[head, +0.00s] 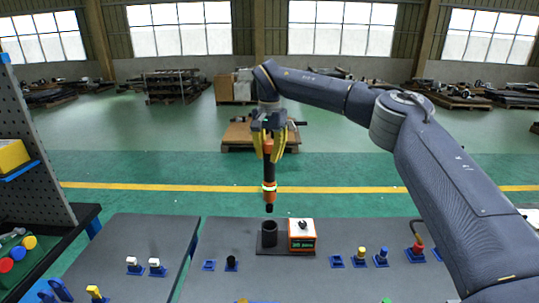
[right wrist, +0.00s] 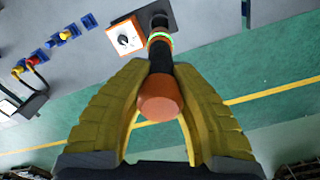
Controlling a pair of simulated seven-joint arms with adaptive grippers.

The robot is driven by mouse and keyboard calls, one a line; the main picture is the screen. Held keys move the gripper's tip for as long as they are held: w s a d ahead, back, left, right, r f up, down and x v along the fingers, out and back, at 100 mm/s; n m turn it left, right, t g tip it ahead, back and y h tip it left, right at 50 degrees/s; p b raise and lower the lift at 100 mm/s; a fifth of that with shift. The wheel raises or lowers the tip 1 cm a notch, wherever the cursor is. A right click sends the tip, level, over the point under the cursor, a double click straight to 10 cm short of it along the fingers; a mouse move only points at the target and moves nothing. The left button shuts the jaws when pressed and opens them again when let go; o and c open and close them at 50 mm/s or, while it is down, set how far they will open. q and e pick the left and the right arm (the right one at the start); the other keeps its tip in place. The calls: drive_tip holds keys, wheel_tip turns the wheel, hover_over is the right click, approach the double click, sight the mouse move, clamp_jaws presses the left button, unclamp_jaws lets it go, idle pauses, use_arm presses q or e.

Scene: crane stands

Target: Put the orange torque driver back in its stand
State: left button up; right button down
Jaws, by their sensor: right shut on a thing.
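The orange torque driver (head: 268,172) hangs upright, tip down, from my right gripper (head: 268,140). It has an orange body, a green glowing ring and a black lower end. The yellow fingers are shut around its upper part. In the right wrist view the driver's orange end (right wrist: 160,98) shows between the fingers of the right gripper (right wrist: 162,88). The stand's black cup (head: 270,234) is upright on a dark base plate (head: 272,251) on the table. The driver's tip is above the cup and apart from it in the head view. My left gripper is out of view.
An orange and white box with a dial (head: 302,236) sits beside the cup; it also shows in the right wrist view (right wrist: 124,37). Small blue holders (head: 359,259) with coloured pegs stand to the right, others to the left. A pegboard (head: 35,150) rises at far left.

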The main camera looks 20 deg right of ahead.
approach(270, 194)
drive_tip(key=shift+w+d+f, duration=0.25)
drive_tip(key=shift+w+f, duration=0.7)
drive_tip(key=shift+w, duration=0.15)
drive_tip(key=shift+f, duration=4.7)
drive_tip(key=c, duration=1.3)
unclamp_jaws()
drive_tip(key=shift+o, duration=0.2)
drive_tip(key=shift+f, duration=0.15)
